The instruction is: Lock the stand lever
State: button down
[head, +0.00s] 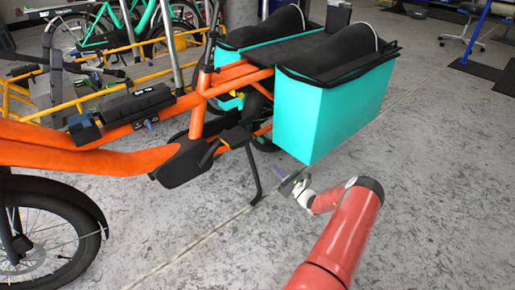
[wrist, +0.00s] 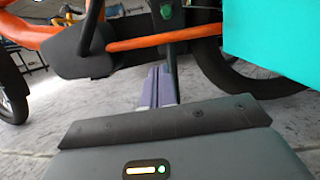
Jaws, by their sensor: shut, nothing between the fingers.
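An orange cargo bike (head: 225,85) stands on the floor. A thin black stand leg (head: 252,172) slants from beneath its frame to the floor. In the wrist view the dark leg (wrist: 171,65) rises behind my fingers, below a green part (wrist: 166,14). I cannot tell for certain which part is the stand lever. My gripper (head: 278,172) is to the right of the leg, low and below the turquoise box. In the wrist view its purple-grey fingers (wrist: 156,86) are together and empty, pointing at the leg; whether they touch it is unclear.
A turquoise cargo box (head: 340,105) overhangs close above my gripper. The black pedal and crank cover (head: 185,160) and front wheel (head: 50,240) are to the left. Yellow rails (head: 75,105) and other bikes stand behind. Floor to the right (head: 450,170) is clear.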

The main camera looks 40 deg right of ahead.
jog(key=w+r+m+h+b, duration=0.1)
jog(key=w+r, duration=0.4)
jog(key=w, duration=0.4)
jog(key=shift+d, duration=0.2)
jog(key=shift+w+r, duration=0.1)
jog(key=shift+d+r, duration=0.1)
jog(key=shift+r, duration=0.25)
